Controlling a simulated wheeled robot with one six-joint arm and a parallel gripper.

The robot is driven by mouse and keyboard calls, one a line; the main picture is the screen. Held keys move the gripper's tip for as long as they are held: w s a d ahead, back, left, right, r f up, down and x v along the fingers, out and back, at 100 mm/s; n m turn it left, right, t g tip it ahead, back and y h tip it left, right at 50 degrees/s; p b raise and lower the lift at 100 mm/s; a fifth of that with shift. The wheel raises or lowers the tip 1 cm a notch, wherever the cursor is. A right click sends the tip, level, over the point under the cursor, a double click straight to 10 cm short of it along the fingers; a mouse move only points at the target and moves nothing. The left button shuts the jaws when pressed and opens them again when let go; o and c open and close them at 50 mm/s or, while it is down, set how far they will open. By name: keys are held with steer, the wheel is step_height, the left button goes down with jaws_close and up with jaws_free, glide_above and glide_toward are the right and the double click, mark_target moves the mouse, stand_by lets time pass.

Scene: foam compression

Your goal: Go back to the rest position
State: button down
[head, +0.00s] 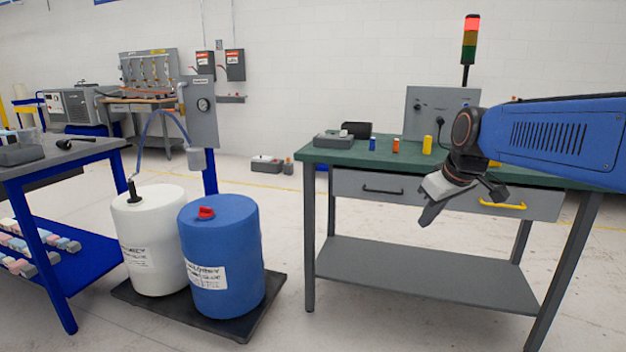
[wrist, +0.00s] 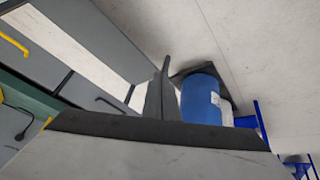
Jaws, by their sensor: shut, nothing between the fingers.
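My gripper (head: 427,216) hangs in the air in front of the green-topped workbench (head: 340,152), at the height of its drawers, pointing down and to the left. My blue arm comes in from the right edge of the head view. In the wrist view the dark fingers (wrist: 161,98) are together, with nothing between them. The gripper looks clear of the bench, though the exact gap cannot be told.
A white drum (head: 155,245) and a blue drum (head: 225,255) stand on a black pallet (head: 262,318) left of the bench. A blue-framed table (head: 85,152) is at far left. Small coloured cylinders, including a yellow one (head: 427,145), stand on the bench. Floor between pallet and bench is clear.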

steer(key=s+f+m, duration=0.1)
steer(key=s+f, duration=0.4)
steer(key=s, duration=0.4)
steer(key=s+d+f+m, duration=0.1)
steer(key=s+f, duration=0.3)
steer(key=s, duration=0.5)
steer(key=s+d+f+m+h, duration=0.1)
steer(key=s+f+m, duration=0.2)
steer(key=s, duration=0.6)
step_height(320, 180, down, 3)
steer(key=shift+r+g, duration=0.15)
steer(key=shift+g, duration=0.15)
